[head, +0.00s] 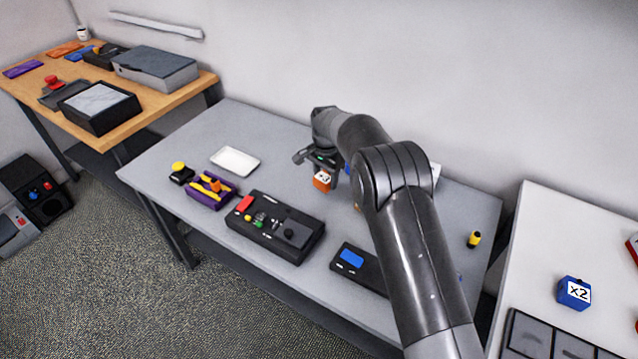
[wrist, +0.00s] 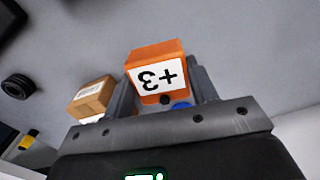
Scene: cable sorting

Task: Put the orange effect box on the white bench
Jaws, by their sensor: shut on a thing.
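The orange effect box (head: 322,182) is between the fingers of my gripper (head: 323,170), over the back middle of the grey table. The gap between box and table cannot be judged well. The white bench (head: 545,235) stands at the right of the head view, beyond the grey table's right end.
The grey table (head: 270,145) holds a white tray (head: 235,160), a purple box (head: 212,191), a black panel (head: 275,228) and a yellow-topped item (head: 474,239). A blue "x2" box (head: 574,293) and a dark compartment tray (head: 540,340) occupy the bench's front. The bench's back left is clear.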

